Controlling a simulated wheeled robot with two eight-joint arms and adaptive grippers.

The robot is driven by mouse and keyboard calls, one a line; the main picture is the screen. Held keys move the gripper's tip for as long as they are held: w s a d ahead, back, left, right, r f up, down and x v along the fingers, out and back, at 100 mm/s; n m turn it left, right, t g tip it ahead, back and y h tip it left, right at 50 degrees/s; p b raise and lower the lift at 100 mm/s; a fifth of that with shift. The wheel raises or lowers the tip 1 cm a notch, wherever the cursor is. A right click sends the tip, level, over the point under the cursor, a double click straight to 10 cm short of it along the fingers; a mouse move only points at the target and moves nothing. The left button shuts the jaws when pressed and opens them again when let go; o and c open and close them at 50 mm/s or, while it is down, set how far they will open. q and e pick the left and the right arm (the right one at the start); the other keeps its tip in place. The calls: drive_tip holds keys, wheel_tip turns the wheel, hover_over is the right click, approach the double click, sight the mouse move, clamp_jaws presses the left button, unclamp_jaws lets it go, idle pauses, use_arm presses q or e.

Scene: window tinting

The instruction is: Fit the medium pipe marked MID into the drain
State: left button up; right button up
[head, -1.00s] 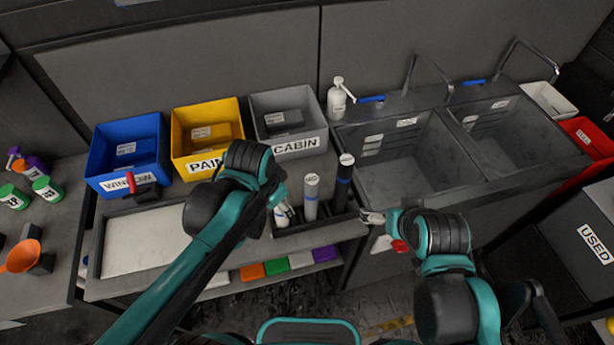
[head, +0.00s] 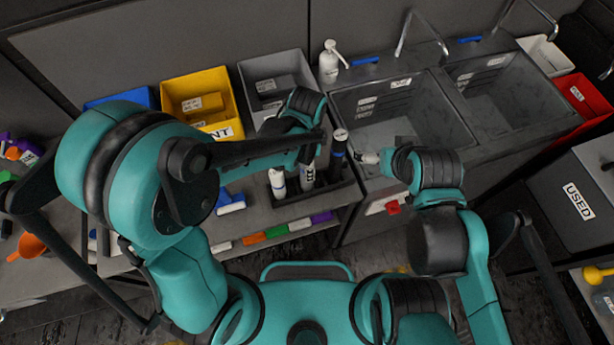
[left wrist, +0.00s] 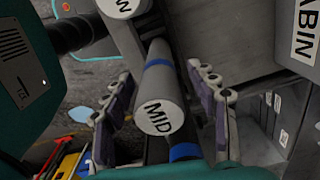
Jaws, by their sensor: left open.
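The medium pipe (left wrist: 158,85) is a grey cylinder with a blue band and MID on its end cap. My left gripper (left wrist: 165,118) is open, with one finger on each side of the pipe and visible gaps. In the head view, the pipe (head: 308,176) stands in a dark rack (head: 322,201), partly covered by my left gripper (head: 307,150). A white pipe (head: 277,183) and a black pipe (head: 338,150) stand beside it. My right gripper (head: 370,157) is at the sink's front left edge; its jaw state is unclear. I cannot make out the drain.
The left sink basin (head: 440,112) is right of the rack, with a second basin (head: 515,95) beyond. A grey bin (head: 265,75) and a yellow bin (head: 197,88) stand behind. A white bottle (head: 328,65) stands behind the sink's left end.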

use_arm(q)
drive_tip(key=shift+f, duration=0.6)
clamp_jaws()
